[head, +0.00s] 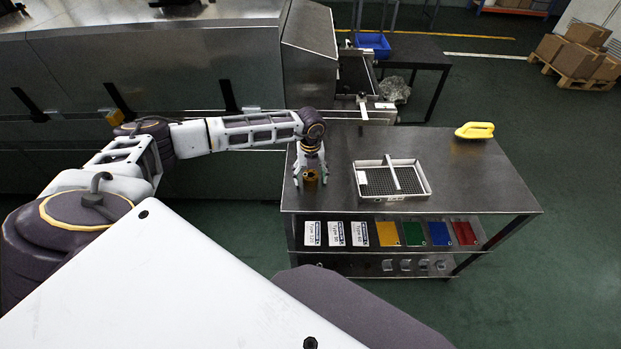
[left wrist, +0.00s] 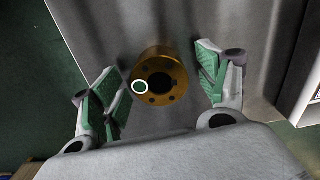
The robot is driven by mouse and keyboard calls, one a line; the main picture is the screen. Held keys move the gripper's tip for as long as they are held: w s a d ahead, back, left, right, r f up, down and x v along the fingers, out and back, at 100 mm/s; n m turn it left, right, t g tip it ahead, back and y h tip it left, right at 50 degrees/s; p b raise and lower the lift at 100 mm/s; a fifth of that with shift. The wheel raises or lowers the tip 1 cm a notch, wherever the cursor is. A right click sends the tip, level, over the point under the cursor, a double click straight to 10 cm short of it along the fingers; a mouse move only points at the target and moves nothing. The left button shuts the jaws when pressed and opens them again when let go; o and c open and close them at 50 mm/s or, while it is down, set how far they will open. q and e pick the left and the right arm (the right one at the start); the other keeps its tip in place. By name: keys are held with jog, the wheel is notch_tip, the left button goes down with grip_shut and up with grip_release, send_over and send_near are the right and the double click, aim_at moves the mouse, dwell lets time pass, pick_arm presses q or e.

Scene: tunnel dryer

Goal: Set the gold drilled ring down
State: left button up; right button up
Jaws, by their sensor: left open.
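The gold drilled ring (head: 310,176) stands on the steel table top near its left edge. In the left wrist view the gold drilled ring (left wrist: 160,72) shows a dark central bore, small drilled holes and a round green-and-white mark on its face. My left gripper (head: 311,177) is directly above and around the ring, pointing down. In the left wrist view my left gripper (left wrist: 160,90) is open, with its green-padded fingers on either side of the ring and gaps visible between them and it. My right gripper is not in view.
A white-rimmed mesh tray (head: 427,187) with a divider lies right of the ring on the table (head: 470,185). A yellow handled object (head: 475,131) sits at the back right. Coloured and labelled cards (head: 388,234) line the shelf below.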

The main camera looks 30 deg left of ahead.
aim_at(311, 175)
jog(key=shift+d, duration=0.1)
pick_arm(q)
jog(key=c, duration=1.2)
grip_shut()
jog(key=shift+w+r, duration=0.1)
jog(key=shift+r, duration=0.65)
notch_tip(311, 175, up, 8)
jog(key=shift+r, duration=0.3)
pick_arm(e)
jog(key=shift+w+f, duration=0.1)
